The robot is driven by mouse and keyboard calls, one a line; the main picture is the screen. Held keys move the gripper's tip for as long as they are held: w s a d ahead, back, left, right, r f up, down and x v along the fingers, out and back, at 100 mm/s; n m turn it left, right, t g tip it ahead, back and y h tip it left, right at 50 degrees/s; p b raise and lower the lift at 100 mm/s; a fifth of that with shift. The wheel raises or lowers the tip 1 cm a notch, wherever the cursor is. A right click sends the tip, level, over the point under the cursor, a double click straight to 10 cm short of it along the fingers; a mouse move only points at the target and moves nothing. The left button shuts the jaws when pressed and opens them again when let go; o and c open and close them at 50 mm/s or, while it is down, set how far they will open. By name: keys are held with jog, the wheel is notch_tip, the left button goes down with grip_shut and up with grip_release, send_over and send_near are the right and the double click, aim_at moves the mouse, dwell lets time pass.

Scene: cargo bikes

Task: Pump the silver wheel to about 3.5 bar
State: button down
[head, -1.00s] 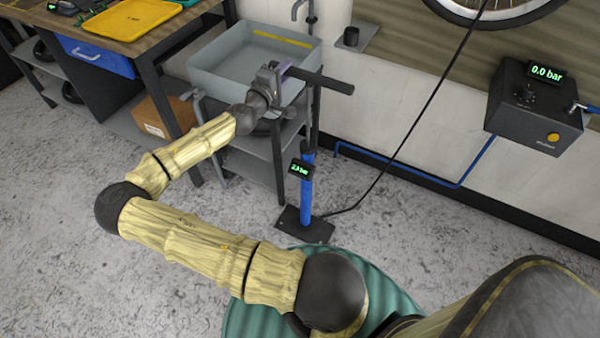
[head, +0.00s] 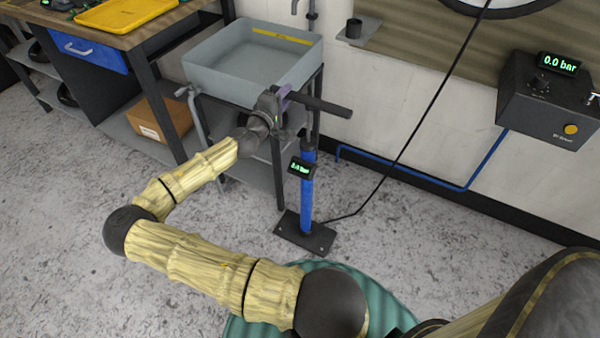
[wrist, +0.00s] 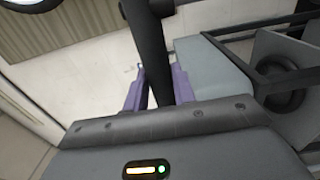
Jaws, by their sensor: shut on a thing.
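A floor pump with a blue barrel (head: 307,203) stands upright on a black foot (head: 305,234). Its small gauge (head: 301,168) shows green digits, about 2.4 bar but hard to read. My gripper (head: 284,98) is shut on the black pump handle (head: 325,105), near its left end, with the handle low above the barrel. In the wrist view the handle (wrist: 150,45) runs between the purple fingers of my gripper (wrist: 158,85). A wheel with a silver-looking rim (head: 500,9) is cut off at the top edge. A black hose (head: 420,115) runs from the pump up towards it.
A grey basin (head: 215,78) on a stand is just behind my gripper. A dark wall box (head: 545,105) reads 0.0 bar at right. A workbench (head: 125,35) and a cardboard box (head: 160,120) are at left. The floor around the pump foot is clear.

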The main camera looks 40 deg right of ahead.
notch_tip(320, 180, down, 11)
jog(key=b, duration=0.7)
jog(key=shift+f+b, duration=0.2)
jog(key=shift+b, duration=0.1)
jog(key=c, duration=0.8)
grip_release()
jog(key=shift+r, duration=0.25)
jog(key=v, duration=0.9)
